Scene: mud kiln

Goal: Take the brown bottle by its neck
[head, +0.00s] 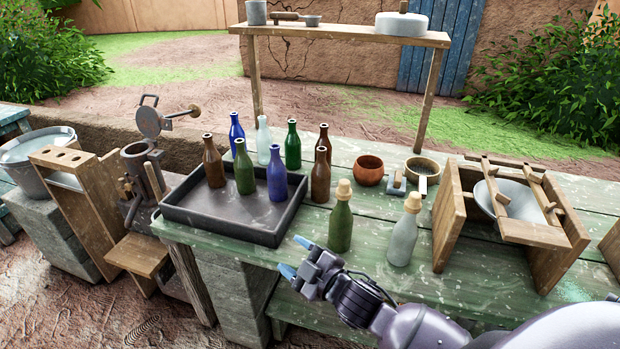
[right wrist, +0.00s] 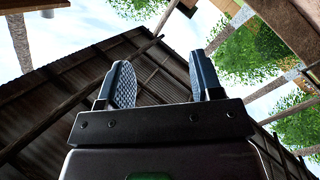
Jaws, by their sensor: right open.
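Three brown bottles show in the head view. A third (head: 325,134) stands just behind that one, partly hidden. My right gripper (head: 295,257) is open and empty, in front of the tray's front right corner, apart from all bottles. My left gripper is out of view.
Green, blue and clear bottles stand among the brown ones. A corked green bottle (head: 341,219) and a corked pale bottle (head: 404,232) stand right of the tray. A reddish bowl (head: 369,170) and wooden stand (head: 452,218) are further right. A raised shelf (head: 340,35) spans the back.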

